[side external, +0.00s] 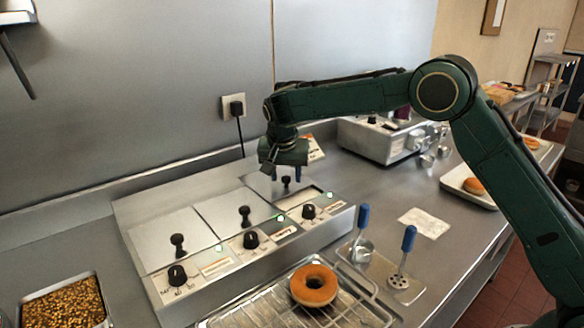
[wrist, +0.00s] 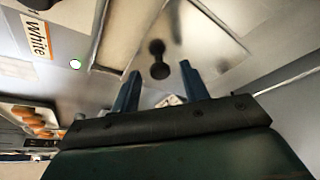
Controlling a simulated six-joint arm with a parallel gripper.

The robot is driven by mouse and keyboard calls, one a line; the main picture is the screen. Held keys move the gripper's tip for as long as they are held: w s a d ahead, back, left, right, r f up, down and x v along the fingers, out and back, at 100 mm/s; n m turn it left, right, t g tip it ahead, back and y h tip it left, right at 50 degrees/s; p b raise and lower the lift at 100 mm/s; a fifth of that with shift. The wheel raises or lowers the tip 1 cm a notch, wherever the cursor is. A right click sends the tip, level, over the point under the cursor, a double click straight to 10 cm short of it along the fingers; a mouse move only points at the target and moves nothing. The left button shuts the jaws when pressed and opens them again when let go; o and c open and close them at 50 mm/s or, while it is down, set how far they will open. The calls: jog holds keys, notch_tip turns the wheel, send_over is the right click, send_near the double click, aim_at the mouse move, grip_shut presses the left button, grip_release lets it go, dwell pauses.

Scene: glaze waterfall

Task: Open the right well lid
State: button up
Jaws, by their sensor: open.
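The right well lid (side external: 262,184) is a flat metal plate with a black knob (side external: 286,182) on the glaze warmer. It lies toward the back of its well, and a strip of the well opening (side external: 303,199) shows in front of it. In the wrist view, the lid (wrist: 205,38) and its knob (wrist: 159,62) show beyond my fingers. My gripper (side external: 286,174) is over the lid with its blue fingers pointing down. The fingers are open around or just above the knob; I cannot tell which. The wrist view also shows my gripper (wrist: 160,92) with its fingers apart.
The middle lid (side external: 232,217) and left lid (side external: 165,240) sit on the warmer. Black dials (side external: 251,240) line its front. Blue-handled tools (side external: 361,220) stand at right, with a donut (side external: 314,285) on a rack in front. A metal appliance (side external: 380,138) stands behind right.

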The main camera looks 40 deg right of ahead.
grip_shut()
jog(key=shift+w, duration=0.1)
jog(key=shift+w, duration=2.4)
grip_release()
